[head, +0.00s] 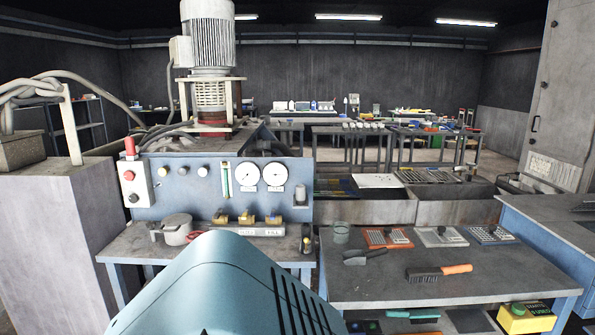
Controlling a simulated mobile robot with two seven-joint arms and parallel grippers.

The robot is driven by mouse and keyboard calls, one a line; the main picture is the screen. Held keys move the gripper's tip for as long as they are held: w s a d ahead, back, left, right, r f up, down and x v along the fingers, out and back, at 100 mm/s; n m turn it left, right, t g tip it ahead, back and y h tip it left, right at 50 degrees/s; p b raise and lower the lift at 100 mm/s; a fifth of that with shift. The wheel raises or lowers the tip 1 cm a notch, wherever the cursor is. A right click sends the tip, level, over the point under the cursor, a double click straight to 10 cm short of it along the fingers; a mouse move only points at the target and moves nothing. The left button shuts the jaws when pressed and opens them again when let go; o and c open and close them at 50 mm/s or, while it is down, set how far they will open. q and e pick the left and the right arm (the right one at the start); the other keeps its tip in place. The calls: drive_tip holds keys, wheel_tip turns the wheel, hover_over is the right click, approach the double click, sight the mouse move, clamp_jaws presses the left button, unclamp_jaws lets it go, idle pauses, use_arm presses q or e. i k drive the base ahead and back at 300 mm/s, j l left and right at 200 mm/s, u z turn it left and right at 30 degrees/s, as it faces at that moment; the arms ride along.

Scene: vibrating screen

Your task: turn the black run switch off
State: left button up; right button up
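A pale switch box (138,184) is on the left end of the blue machine panel (200,204). It carries a red round button (129,175) at the top and a small black knob (133,198) below it, which looks like the black run switch. The knob is too small to tell which way it is turned. Neither of my grippers shows in the head view, so I cannot see whether they are open or shut.
Gauges (247,175) and small valves sit right of the box. A metal pot (176,229) is on the ledge below. A grey block (52,225) stands at the left. A bench (400,290) with brushes stands at the right. The lower middle is blocked from view.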

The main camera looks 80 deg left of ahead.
sight(133, 198)
drive_tip(key=u, duration=3.6)
drive_tip(key=i+u, duration=0.1)
drive_tip(key=i, duration=0.8)
drive_tip(key=i+l+u, duration=0.1)
drive_tip(key=i, duration=0.8)
